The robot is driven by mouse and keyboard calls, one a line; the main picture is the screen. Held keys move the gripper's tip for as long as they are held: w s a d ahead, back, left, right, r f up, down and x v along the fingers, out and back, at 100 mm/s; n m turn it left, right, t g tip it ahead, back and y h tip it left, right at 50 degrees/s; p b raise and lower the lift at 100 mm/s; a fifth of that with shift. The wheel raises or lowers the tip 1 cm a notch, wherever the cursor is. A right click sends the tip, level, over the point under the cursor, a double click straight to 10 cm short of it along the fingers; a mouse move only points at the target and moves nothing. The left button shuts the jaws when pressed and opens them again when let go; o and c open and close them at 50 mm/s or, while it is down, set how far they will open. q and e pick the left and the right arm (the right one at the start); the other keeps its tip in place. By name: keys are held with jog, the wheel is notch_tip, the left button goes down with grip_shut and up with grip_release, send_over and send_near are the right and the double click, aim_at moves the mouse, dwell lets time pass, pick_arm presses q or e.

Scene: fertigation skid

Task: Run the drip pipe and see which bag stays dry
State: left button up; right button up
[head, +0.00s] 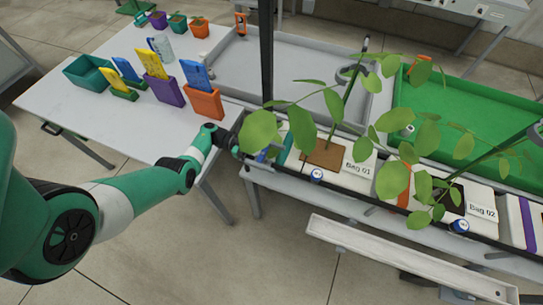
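White grow bag Bag 01 (352,184) lies on the bench in the middle right, with a brown opening and a leafy plant. Bag 02 (482,213) lies to its right with a dark opening and another plant. A third white bag (513,222) with a purple band is cut by the right edge. A dark pipe-like line runs along the bags' front; I cannot tell whether it is the drip pipe. My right gripper is out of view.
A white table (110,120) at left holds coloured pots with yellow and blue cards and a clear jug (161,46). A dark post (266,60) rises near my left gripper. Grey (290,75) and green (460,110) trays lie behind the bags. A pale trough (400,262) runs in front.

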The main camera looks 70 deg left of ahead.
pick_arm(q)
jog(key=shift+f, duration=0.1)
jog(key=shift+s+a, duration=0.15)
jog(key=b+v, duration=0.3)
jog(key=v, duration=0.6)
jog(key=shift+a, duration=0.15)
jog(key=shift+v, duration=1)
